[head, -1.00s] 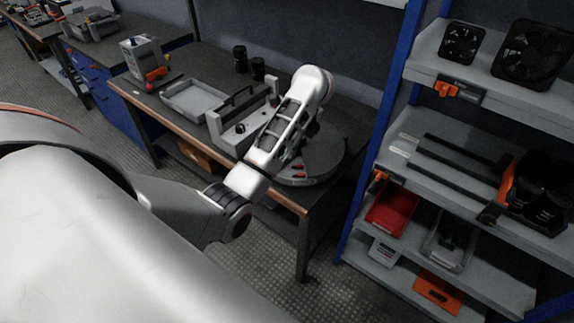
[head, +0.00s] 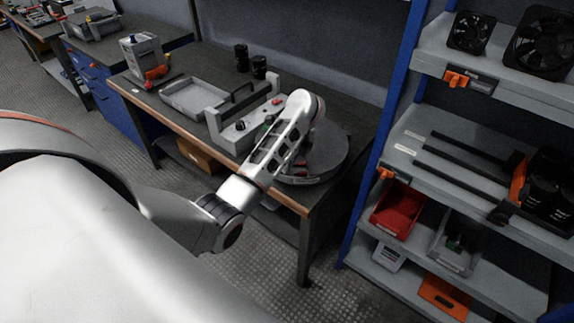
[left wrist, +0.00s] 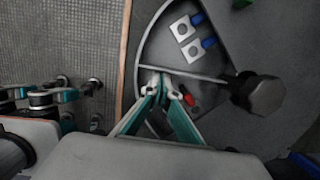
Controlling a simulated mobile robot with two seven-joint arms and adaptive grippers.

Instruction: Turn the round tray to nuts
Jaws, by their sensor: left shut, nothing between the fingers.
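The round tray (head: 335,152) lies flat at the right end of the workbench, partly behind my left arm. In the left wrist view the tray (left wrist: 225,75) has a raised rim, thin dividers and a black central knob (left wrist: 262,94). One compartment holds two square pale pieces with blue ends (left wrist: 190,38). Red-tipped pieces (left wrist: 188,94) lie in another, beside my fingers. My left gripper (left wrist: 165,84) is shut and empty over the tray, close to a divider; contact cannot be told. My right gripper (left wrist: 96,104) appears at the left of that view, apparently open above the floor.
A grey fixture with a black handle (head: 240,110) stands left of the round tray, close to my arm. A blue-framed shelf (head: 385,130) stands to the right.

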